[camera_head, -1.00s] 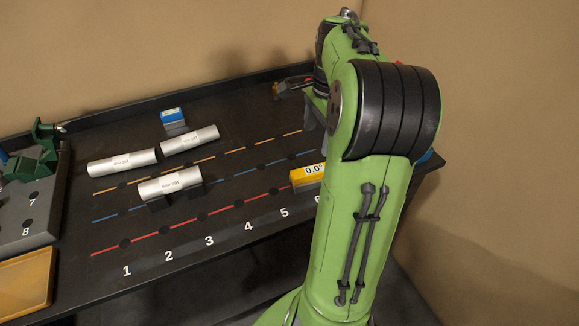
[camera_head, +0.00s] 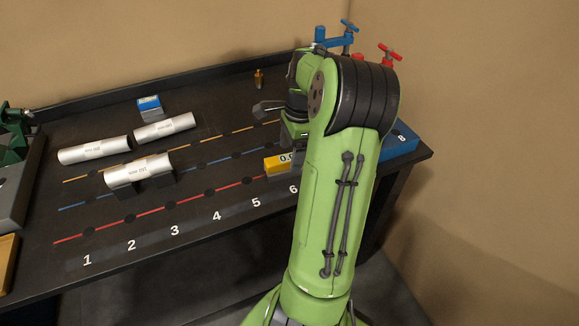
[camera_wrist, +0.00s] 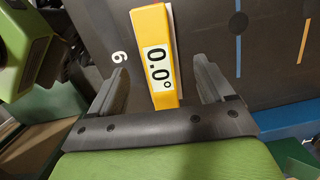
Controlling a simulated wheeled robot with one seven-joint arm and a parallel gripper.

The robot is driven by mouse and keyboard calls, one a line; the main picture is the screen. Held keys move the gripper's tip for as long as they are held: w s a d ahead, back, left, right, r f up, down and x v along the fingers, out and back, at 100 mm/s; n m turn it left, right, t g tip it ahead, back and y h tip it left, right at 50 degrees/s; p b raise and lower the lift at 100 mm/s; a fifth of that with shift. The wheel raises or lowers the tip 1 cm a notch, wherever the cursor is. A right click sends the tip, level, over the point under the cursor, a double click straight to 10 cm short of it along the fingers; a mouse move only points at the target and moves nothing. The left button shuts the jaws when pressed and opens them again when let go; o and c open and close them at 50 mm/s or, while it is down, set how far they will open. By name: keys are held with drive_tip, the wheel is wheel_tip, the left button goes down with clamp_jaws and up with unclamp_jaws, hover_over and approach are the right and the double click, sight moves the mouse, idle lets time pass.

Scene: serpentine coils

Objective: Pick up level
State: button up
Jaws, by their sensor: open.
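The level is a yellow bar with a white display reading 0.0°. In the wrist view the level (camera_wrist: 150,30) lies on the dark bench, with its near end between the two fingers of my gripper (camera_wrist: 161,70). The fingers are apart, one on each side, with gaps to the bar. In the head view the level (camera_head: 277,164) lies near the 6 mark, its right part hidden behind my green arm. My gripper is hidden there by the arm. I cannot tell how high the fingers are above the bench.
Two silver cylinders (camera_head: 95,150) (camera_head: 164,127) lie at the left, and another silver cylinder (camera_head: 139,171) rests on dark blocks. A blue-topped block (camera_head: 149,106) stands behind them. The bench front (camera_head: 180,238) is clear.

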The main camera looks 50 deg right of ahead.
sight(290, 157)
drive_tip(key=f, duration=0.1)
drive_tip(key=f+b, duration=0.1)
drive_tip(key=f, duration=0.1)
drive_tip(key=f+b, duration=0.1)
drive_tip(key=shift+w+a+f, duration=0.2)
drive_tip(key=shift+a+f, duration=0.1)
drive_tip(key=shift+f, duration=0.05)
drive_tip(key=shift+r, duration=0.1)
drive_tip(key=c, duration=1.1)
drive_tip(key=shift+c, duration=0.7)
drive_tip(key=shift+r, duration=0.15)
